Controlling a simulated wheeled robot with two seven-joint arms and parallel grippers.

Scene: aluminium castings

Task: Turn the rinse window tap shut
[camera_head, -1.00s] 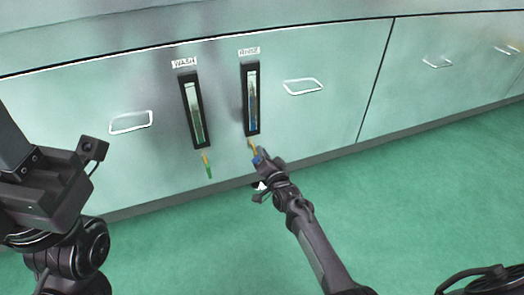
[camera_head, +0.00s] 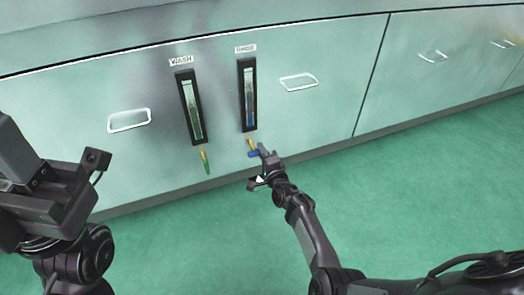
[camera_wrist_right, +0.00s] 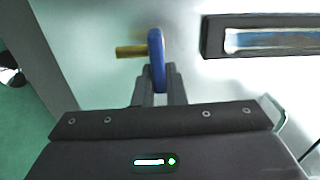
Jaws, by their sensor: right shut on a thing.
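The rinse window tap has a brass stem (camera_head: 251,143) and a blue lever (camera_head: 253,154), below the tall window labelled RINSE (camera_head: 248,95). The lever lies crosswise to the stem. My right gripper (camera_head: 261,152) is shut on the blue lever. In the right wrist view, the blue lever (camera_wrist_right: 157,50) stands between the fingertips (camera_wrist_right: 160,82), with the brass stem (camera_wrist_right: 130,51) to its left. The fingers hide part of the lever. My left arm's end (camera_head: 50,190) is at the left, away from the cabinet; its fingers cannot be made out.
The WASH window (camera_head: 191,107) is to the left, with a green-levered tap (camera_head: 206,165) below it, its lever hanging in line with its stem. Drawer handles (camera_head: 129,119) (camera_head: 299,82) flank the windows. The green floor (camera_head: 420,190) in front is clear.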

